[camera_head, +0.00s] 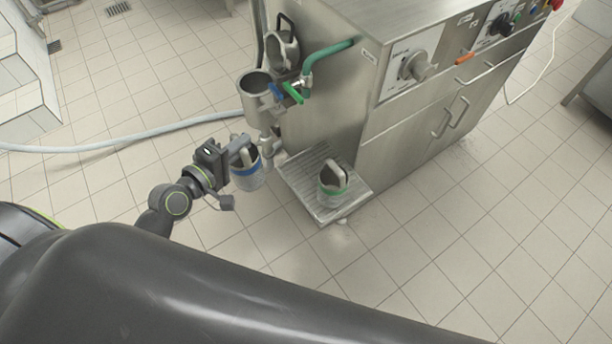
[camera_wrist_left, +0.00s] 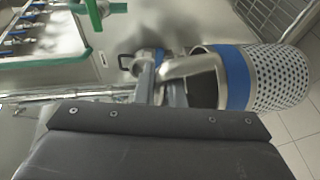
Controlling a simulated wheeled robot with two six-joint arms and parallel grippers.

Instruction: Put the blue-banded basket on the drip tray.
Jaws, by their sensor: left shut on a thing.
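The blue-banded basket (camera_head: 248,177) is a perforated metal basket with a blue band near its rim. My left gripper (camera_head: 240,152) is shut on it by its handle and holds it in the air just left of the drip tray. In the left wrist view the basket (camera_wrist_left: 270,77) shows at the right, tilted in the picture. The drip tray (camera_head: 296,172) is a grooved metal shelf at the machine's lower left side. A green-banded basket (camera_head: 333,187) stands on the tray's front right part. The tray's back left part is bare. My right gripper is not in view.
The steel machine (camera_head: 330,90) rises behind the tray. A metal cup-shaped holder (camera_head: 257,92) and a tap with a green handle (camera_head: 292,92) hang above the tray's back left. A grey hose (camera_head: 120,146) lies on the tiled floor. Floor left of the tray is clear.

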